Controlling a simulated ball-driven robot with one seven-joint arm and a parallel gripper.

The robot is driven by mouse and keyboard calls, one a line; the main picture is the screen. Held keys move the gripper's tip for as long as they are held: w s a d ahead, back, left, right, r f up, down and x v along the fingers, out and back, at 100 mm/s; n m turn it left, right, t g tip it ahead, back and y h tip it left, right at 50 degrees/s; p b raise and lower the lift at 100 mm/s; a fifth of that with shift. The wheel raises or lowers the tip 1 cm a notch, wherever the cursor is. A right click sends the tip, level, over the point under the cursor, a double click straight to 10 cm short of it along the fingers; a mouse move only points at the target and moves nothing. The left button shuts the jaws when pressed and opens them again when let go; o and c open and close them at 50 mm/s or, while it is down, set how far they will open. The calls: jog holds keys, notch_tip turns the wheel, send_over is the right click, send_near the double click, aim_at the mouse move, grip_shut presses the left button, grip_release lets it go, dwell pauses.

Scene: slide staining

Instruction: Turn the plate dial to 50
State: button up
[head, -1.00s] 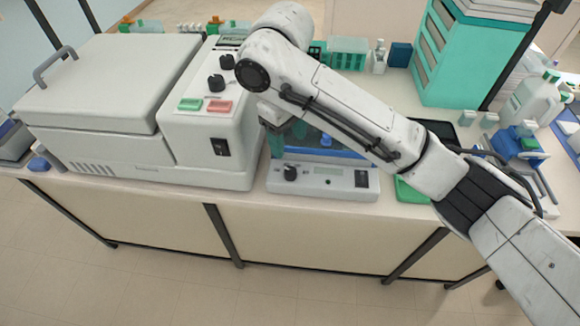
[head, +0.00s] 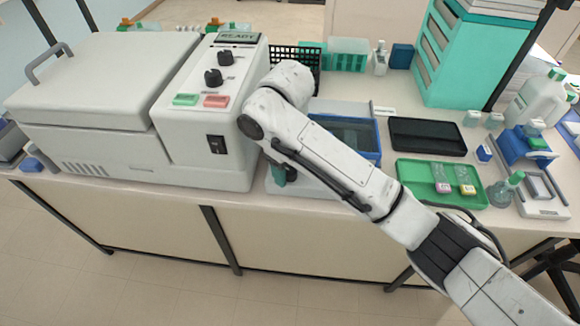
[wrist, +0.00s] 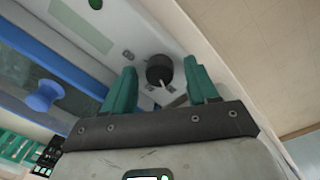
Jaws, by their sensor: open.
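The plate dial is a round black knob (wrist: 160,68) with a pale pointer mark, on the pale front panel of the plate unit (wrist: 125,35). My gripper (wrist: 160,65) is open, with one green finger on each side of the dial in the wrist view. I cannot tell whether either finger touches it. In the head view, my gripper (head: 283,172) is low at the unit's front, and my arm hides the dial and most of the panel. The blue-edged bath (head: 376,150) of the unit shows behind my arm. The dial's scale is not readable.
A large white machine (head: 210,115) with two knobs and a READY display stands close at the left. A green tray (head: 415,185) with slides, a black slab (head: 425,135) and bottles lie to the right. The floor in front of the bench is clear.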

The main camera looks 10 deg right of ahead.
jog(key=c, duration=1)
jog(key=shift+c, duration=0.2)
